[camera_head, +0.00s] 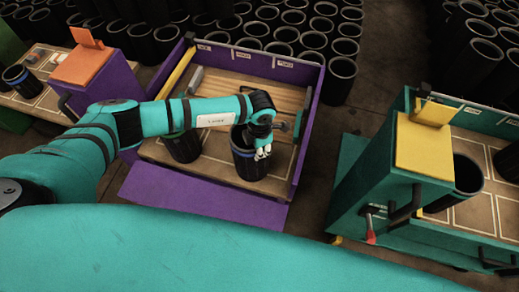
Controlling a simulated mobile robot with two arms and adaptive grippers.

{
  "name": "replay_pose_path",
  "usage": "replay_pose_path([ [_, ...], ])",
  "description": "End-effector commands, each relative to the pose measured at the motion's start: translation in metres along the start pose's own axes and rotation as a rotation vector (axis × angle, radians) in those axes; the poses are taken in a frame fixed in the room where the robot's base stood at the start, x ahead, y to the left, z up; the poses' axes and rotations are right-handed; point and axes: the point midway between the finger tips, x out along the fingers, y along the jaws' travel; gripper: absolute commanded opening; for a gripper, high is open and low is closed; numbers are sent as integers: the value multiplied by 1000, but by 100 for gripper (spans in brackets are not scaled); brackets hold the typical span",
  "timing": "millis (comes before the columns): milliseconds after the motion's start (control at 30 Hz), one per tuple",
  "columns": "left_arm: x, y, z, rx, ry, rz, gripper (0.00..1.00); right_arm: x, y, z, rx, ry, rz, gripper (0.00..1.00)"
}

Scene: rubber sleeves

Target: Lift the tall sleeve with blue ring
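A tall black sleeve with a blue ring (246,168) stands upright in the purple-walled cart. My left gripper (263,153) is at its top right rim, fingers pointing down. The fingers overlap the rim, and whether they grip the wall cannot be made out. The gripper and wrist hide part of the sleeve's opening. A second black sleeve with a greenish ring (182,148) stands to its left, partly under my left forearm. My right gripper is not in view.
The purple cart (205,200) has raised side walls close to the sleeves. A green cart (365,185) with black sleeves (467,174) stands at right. At far left, a short blue-ringed sleeve (20,78) sits on another surface. Many black sleeves (342,70) fill the floor behind.

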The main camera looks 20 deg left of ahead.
Motion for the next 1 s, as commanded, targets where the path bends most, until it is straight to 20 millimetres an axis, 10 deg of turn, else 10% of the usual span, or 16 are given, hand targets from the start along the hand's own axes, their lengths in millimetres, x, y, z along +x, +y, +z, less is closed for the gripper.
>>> replay_pose_path([
  [1000,-53,1,1,0,-3,2,0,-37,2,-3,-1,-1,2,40],
])
